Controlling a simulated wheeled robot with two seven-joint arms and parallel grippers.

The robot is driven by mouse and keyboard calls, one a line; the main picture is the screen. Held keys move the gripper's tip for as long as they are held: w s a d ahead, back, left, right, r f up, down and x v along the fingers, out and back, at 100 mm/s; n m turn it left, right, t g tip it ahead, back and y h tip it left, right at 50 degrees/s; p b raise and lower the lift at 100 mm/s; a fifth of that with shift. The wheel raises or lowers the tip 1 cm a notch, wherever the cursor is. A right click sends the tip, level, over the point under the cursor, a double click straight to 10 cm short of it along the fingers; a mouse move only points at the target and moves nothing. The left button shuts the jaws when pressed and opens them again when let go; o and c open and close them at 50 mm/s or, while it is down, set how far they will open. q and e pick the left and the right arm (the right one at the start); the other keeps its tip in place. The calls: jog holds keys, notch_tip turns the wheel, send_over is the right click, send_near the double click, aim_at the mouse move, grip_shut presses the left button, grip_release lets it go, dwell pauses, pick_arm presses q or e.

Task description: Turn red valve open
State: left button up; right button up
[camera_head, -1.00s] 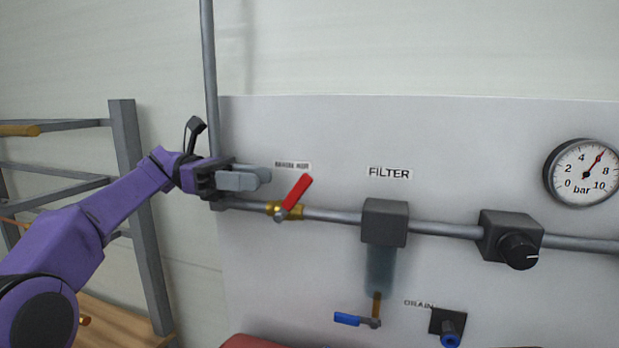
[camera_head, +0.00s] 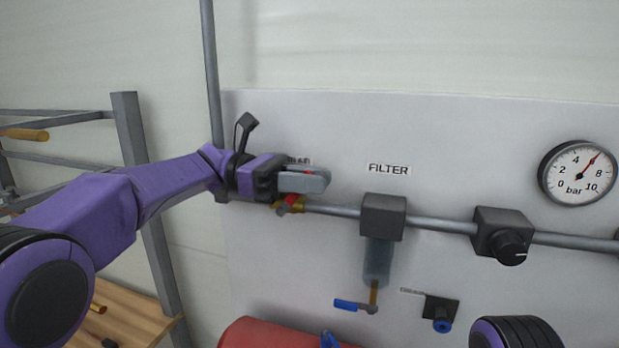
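The red valve (camera_head: 291,200) has a red lever on a brass body on the pipe at the panel's left. Most of the lever is hidden behind my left gripper (camera_head: 318,182); a bit of red shows below the fingers and a small bit at their top edge. My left gripper is in front of the lever, with its grey fingers pointing right. The fingers overlap in this view, so whether they are open, or touch the lever, cannot be told. My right gripper is not seen; only a dark and purple part of my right arm shows at the bottom right.
The pipe (camera_head: 335,210) runs right to the filter (camera_head: 382,218), a black regulator knob (camera_head: 509,247) and a pressure gauge (camera_head: 579,173). A blue drain lever (camera_head: 347,304) hangs below the filter. A red tank (camera_head: 262,334) is at the bottom. A grey rack post (camera_head: 140,170) stands left.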

aim_at(327, 207)
pick_arm(q)
grip_shut()
jog(key=shift+s+d+f+t+y+b, duration=0.15)
jog(key=shift+d+f+t+y+b, duration=0.25)
jog(key=shift+f+y, duration=0.55)
jog(key=shift+s+d+f+t+y+b, duration=0.1)
jog(key=shift+d+f+t+y+b, duration=0.35)
jog(key=shift+y, duration=0.85)
jog(key=shift+s+d+f+t+y+b, duration=0.2)
jog(key=shift+d+f+y, duration=0.4)
jog(key=shift+y, duration=0.55)
jog(key=shift+a+f, duration=0.1)
jog(key=shift+f, duration=0.05)
jog(key=shift+o, duration=2.1)
grip_release()
jog(key=shift+s, duration=0.15)
